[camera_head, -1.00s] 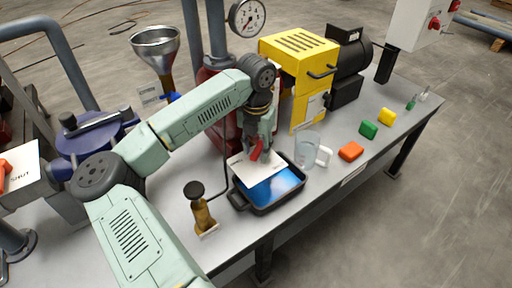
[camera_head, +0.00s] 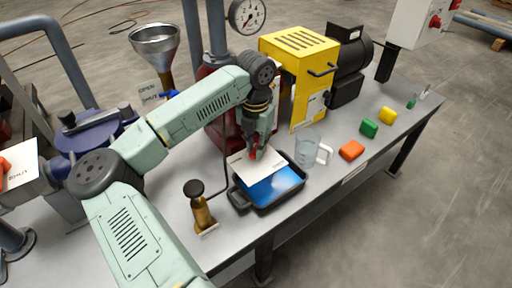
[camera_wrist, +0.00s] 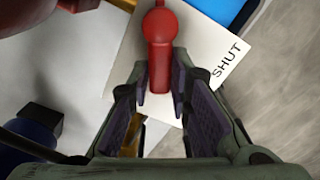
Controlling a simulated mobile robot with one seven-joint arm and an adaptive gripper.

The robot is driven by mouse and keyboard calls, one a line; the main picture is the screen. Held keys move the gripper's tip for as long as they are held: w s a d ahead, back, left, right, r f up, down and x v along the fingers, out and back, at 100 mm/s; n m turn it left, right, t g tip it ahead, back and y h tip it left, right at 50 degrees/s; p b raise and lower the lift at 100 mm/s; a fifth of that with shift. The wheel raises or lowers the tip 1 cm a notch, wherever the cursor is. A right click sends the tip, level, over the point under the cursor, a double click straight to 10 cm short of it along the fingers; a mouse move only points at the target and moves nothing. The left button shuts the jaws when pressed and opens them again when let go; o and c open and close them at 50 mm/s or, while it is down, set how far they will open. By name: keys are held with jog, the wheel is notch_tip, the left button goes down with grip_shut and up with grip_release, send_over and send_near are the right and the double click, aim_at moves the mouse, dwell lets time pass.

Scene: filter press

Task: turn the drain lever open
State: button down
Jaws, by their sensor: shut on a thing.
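The red drain lever (camera_head: 254,153) is partly hidden by my gripper (camera_head: 262,150) in the head view, above the black tray. In the wrist view the lever (camera_wrist: 159,55) runs from the top edge down between my gripper's fingers (camera_wrist: 158,98). The fingers stand on both sides of its lower end, and my gripper is shut on it. A white card (camera_wrist: 200,50) lies behind the lever and shows the word SHUT. The card also shows in the head view (camera_head: 243,165). The lever's pivot is hard to make out.
The black tray (camera_head: 240,198) with blue inside sits under my gripper. A clear jug (camera_head: 307,150) stands close to its right, and a brass fitting with a black knob (camera_head: 201,212) to its left. The red body (camera_head: 222,138) is close behind. Coloured blocks (camera_head: 351,150) lie further right.

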jog(key=m+b, duration=0.2)
jog(key=shift+w+a+f+b, duration=0.15)
jog(key=shift+w+a+b, duration=0.15)
jog(key=shift+a+b, duration=0.1)
jog(key=shift+w+a+m+b, duration=0.2)
jog(key=shift+m+b, duration=0.25)
jog(key=shift+m, duration=0.4)
jog(key=shift+w+a+m+b, duration=0.15)
jog(key=shift+m+b, duration=0.25)
jog(key=shift+m, duration=0.45)
jog(key=shift+r, duration=0.2)
jog(key=c, duration=1.5)
grip_release()
notch_tip(320, 180, up, 12)
